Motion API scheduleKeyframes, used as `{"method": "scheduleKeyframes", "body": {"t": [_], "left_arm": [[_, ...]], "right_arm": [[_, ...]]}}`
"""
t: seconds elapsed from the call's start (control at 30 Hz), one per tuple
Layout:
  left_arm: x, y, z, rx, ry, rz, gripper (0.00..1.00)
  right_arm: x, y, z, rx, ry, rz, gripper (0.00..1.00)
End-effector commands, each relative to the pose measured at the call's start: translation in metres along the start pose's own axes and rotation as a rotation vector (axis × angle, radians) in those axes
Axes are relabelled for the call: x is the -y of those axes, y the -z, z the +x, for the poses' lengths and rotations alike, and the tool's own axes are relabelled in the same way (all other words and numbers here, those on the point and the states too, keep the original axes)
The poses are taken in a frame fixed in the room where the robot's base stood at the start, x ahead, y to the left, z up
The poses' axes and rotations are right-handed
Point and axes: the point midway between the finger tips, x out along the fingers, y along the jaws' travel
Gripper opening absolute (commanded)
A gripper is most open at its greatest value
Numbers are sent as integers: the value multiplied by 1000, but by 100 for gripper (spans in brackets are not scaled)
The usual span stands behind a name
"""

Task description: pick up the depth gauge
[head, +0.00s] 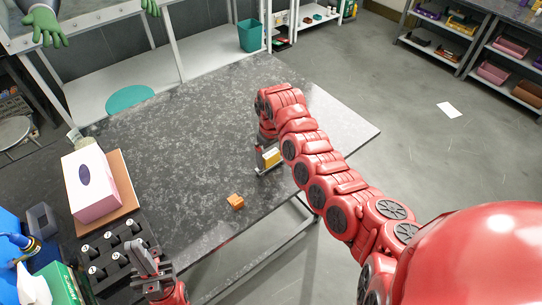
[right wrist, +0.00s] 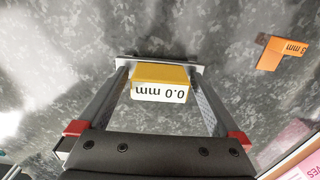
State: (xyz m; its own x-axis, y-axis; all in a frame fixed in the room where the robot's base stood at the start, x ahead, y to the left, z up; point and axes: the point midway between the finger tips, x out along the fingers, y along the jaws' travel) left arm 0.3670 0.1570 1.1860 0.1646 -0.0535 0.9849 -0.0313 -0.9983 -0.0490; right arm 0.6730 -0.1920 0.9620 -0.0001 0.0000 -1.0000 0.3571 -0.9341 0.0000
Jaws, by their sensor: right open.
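The depth gauge is a yellow block (right wrist: 160,74) with a white "0.0 mm" label and a grey metal bar along its far side. In the head view the gauge (head: 271,156) is on the dark stone table near its right edge. My right gripper (head: 266,158) is at the gauge; in the right wrist view its fingers (right wrist: 160,82) stand apart on either side of the yellow block, with gaps showing. My left gripper (head: 146,268) is low at the left, over the black numbered tray and away from the gauge; its finger gap is unclear.
An orange block marked "3 mm" (head: 236,201) lies on the table (head: 185,150) near the front edge; the right wrist view shows it too (right wrist: 282,54). A tissue box (head: 86,184) and a black numbered tray (head: 102,240) stand at the left. The table's middle is clear.

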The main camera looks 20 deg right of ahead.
Motion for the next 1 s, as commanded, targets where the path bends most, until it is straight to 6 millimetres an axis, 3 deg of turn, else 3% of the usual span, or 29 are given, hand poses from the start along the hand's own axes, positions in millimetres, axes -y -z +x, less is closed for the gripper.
{"method": "scheduleKeyframes", "body": {"t": [0.23, 0.73, 1.0], "left_arm": [[0, 0, 1, 0, 0, 0, 0], [0, 0, 1, 0, 0, 0, 0], [0, 0, 0, 0, 0, 0, 0]], "right_arm": [[0, 0, 5, -1, 1, 0, 100], [0, 0, 5, -1, 1, 1, 10], [0, 0, 4, -2, 0, 1, 10]]}}
